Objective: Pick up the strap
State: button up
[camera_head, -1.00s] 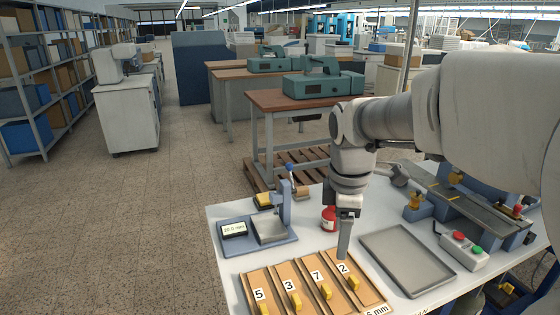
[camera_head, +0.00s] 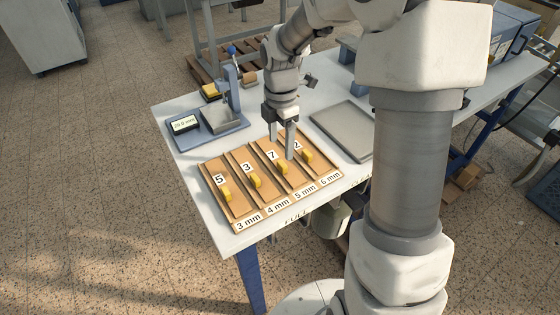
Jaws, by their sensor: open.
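No single strap is marked out. Several tan strips lie side by side in a rack (camera_head: 262,207) on the white table, and I cannot tell which is the strap. Each strip has a number card and a yellow block: the 5 card (camera_head: 219,180), the 3 card (camera_head: 247,167), the 7 card (camera_head: 271,155) and the 2 card (camera_head: 296,146). Front labels run from 3 mm to 6 mm. My gripper (camera_head: 281,146) is open, pointing down over the rack's back right part, near the 7 and 2 cards. No strip shows between its fingers, which hide part of the rack.
A gauge with a display (camera_head: 185,124) and a post with a blue knob (camera_head: 231,50) stand behind the rack. A flat grey tray (camera_head: 344,130) lies to the right. My arm crosses the right side. The table's left edge is near the rack.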

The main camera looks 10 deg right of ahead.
aim_at(283, 163)
jog(key=shift+s+d+f, duration=0.1)
jog(key=shift+f, duration=1.6)
jog(key=shift+s+d+f, duration=0.1)
jog(key=shift+f, duration=1.55)
grip_shut()
